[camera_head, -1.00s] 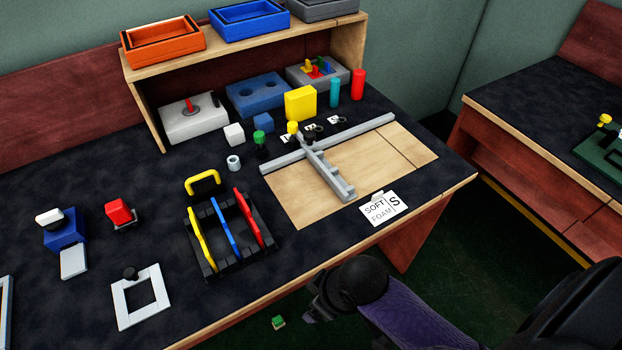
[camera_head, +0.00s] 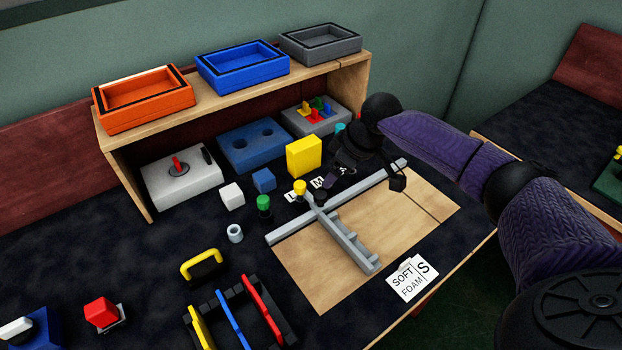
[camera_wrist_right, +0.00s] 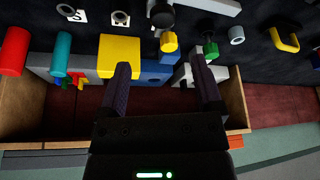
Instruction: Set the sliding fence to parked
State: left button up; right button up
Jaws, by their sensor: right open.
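The sliding fence (camera_head: 345,239) is a grey bar reaching forward across a pale wooden board (camera_head: 405,220) from a long grey rail (camera_head: 370,188). A yellow-topped knob (camera_head: 300,187) stands just behind the rail near the fence's far end; it also shows in the wrist view (camera_wrist_right: 169,42). My right gripper (camera_head: 345,185) is over the back of the board, near the rail and label cards, and hides part of them. In the wrist view the right gripper (camera_wrist_right: 159,65) has its fingers apart with nothing held between them. My left gripper is not in view.
A green-topped knob (camera_head: 264,203), white cube (camera_head: 231,194), blue cube (camera_head: 264,180) and yellow block (camera_head: 304,157) stand near the fence. A wooden shelf (camera_head: 345,75) with trays is behind. A SOFT FOAM card (camera_head: 405,279) lies at the front edge.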

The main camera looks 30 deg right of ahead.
aim_at(321, 194)
jog(key=b+x, duration=0.1)
jog(key=x, duration=0.1)
jog(key=b+x, duration=0.1)
jog(key=x, duration=0.2)
jog(key=b+x, duration=0.2)
jog(key=x, duration=0.1)
jog(key=shift+s+f, duration=0.2)
jog(key=shift+s, duration=0.1)
jog(key=shift+w+a+f, duration=0.15)
jog(key=shift+w+f, duration=0.1)
jog(key=shift+f, duration=0.2)
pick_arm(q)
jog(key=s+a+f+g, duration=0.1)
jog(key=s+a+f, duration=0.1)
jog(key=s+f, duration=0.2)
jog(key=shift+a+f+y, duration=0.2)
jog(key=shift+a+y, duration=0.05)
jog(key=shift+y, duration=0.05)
pick_arm(e)
jog(key=shift+r, duration=0.1)
jog(key=shift+c, duration=0.4)
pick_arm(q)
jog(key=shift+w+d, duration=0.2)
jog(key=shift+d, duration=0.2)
pick_arm(e)
grip_shut()
